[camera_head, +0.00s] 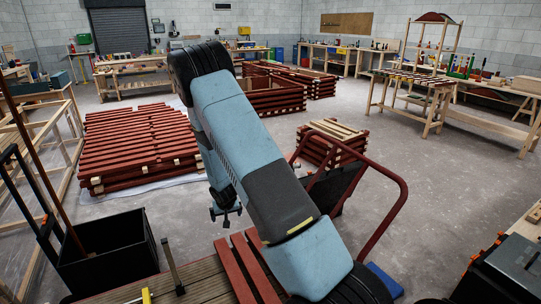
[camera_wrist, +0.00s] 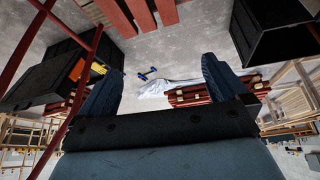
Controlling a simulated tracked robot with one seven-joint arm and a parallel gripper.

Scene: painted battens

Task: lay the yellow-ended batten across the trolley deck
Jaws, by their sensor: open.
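The trolley deck (camera_head: 205,287), of brown boards, is at the bottom of the head view, partly hidden by my arm. Red battens (camera_head: 235,272) lie on it, and three red battens (camera_wrist: 142,14) show at the top of the inverted wrist view. I cannot pick out a yellow-ended batten; a small yellow piece (camera_head: 145,296) at the deck's near edge is too cut off to tell. My gripper (camera_wrist: 160,75) is open and empty in the wrist view, its fingers wide apart.
A wide stack of red battens (camera_head: 140,140) lies on a white sheet ahead. A smaller stack (camera_head: 330,150) stands beyond the trolley's red handle (camera_head: 390,220). A black bin (camera_head: 110,250) is on the left. A small blue object (camera_wrist: 147,73) shows between my fingers. Grey floor is open ahead right.

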